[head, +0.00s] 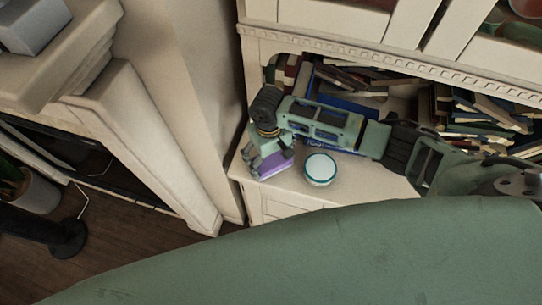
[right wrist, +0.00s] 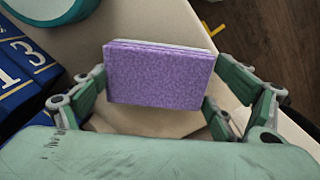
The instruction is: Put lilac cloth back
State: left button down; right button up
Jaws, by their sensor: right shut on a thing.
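The lilac cloth (head: 273,165) is a thick purple block with a pale layer along one edge. In the head view it is at the left front corner of the cream cabinet top, partly hidden by my right gripper (head: 268,160). The right wrist view shows the cloth (right wrist: 158,77) upright between the two fingers of my right gripper (right wrist: 155,105), which is shut on it. A cream surface lies below it. I cannot tell whether the cloth touches the surface. My left gripper is not in view.
A round white-topped tub with a teal side (head: 320,169) stands right of the gripper on the cabinet top (head: 350,187). A blue book (head: 345,104) and several piled books (head: 480,108) lie behind. The cabinet's left edge drops to a wooden floor (head: 130,235).

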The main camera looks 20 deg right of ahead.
aim_at(270, 158)
jog(key=o, duration=1.3)
jog(key=shift+o, duration=0.3)
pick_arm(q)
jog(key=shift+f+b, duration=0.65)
pick_arm(e)
notch_tip(270, 158, up, 12)
jog(key=shift+w+a, duration=0.15)
jog(key=shift+w, duration=0.05)
